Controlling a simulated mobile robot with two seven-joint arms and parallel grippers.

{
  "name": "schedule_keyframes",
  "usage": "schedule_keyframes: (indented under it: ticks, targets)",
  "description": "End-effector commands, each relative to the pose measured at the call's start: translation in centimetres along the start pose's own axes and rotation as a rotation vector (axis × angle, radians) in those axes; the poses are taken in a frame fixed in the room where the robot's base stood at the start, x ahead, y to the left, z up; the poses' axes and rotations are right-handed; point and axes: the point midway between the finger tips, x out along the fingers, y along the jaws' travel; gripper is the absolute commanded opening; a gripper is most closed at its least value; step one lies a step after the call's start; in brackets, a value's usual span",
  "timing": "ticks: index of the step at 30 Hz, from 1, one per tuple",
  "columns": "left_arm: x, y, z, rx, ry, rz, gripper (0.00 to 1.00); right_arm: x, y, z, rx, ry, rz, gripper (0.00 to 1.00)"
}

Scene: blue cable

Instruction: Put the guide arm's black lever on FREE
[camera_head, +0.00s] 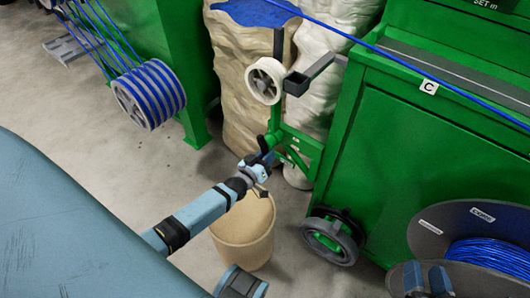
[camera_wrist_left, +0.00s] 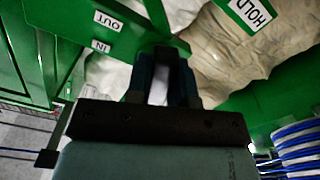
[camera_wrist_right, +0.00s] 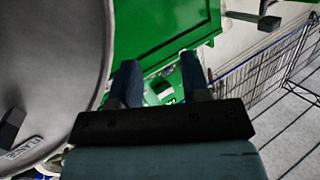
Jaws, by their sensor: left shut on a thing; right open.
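The guide arm (camera_head: 301,145) is a green bracket with a white pulley wheel (camera_head: 264,80) above it, in front of pale sacks. My left gripper (camera_head: 264,160) is at the guide arm's lower end. In the left wrist view its fingers (camera_wrist_left: 163,82) are shut on a dark piece, the black lever, mostly hidden between and behind the fingertips. A HOLD label (camera_wrist_left: 250,10) is on green metal at upper right; IN and OUT labels are at upper left. No FREE label is readable. My right gripper (camera_head: 428,279) is open and empty; its fingers show apart in the right wrist view (camera_wrist_right: 160,85).
A beige bin (camera_head: 243,235) stands below my left gripper. A green cabinet (camera_head: 390,150) marked C is at right, with a blue cable running above it. A grey reel (camera_head: 440,225) of blue cable is near my right gripper. Open floor lies at left.

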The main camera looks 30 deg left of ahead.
Motion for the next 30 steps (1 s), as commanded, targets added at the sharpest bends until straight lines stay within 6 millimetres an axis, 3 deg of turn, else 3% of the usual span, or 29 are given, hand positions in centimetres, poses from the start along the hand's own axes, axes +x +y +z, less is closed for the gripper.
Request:
schedule_keyframes:
  ticks: [23,24,26,27,30]
  targets:
    - [-0.1,0.4,0.1,-0.105,-0.002,0.000,0.00,-0.2,0.6,1.2,-0.009,-0.062,0.020,0.43]
    - [-0.1,0.4,0.1,-0.105,-0.002,0.000,0.28,-0.2,0.6,1.2,-0.009,-0.062,0.020,0.43]
    - [-0.1,0.4,0.1,-0.104,-0.002,0.000,0.42,-0.2,0.6,1.2,-0.009,-0.062,0.020,0.43]
    - [-0.1,0.4,0.1,-0.103,-0.001,0.000,0.47,-0.2,0.6,1.2,-0.009,-0.062,0.020,0.43]
    - [0.0,0.4,0.1,-0.102,-0.001,0.000,0.47,-0.2,0.6,1.2,-0.008,-0.062,0.020,0.43]
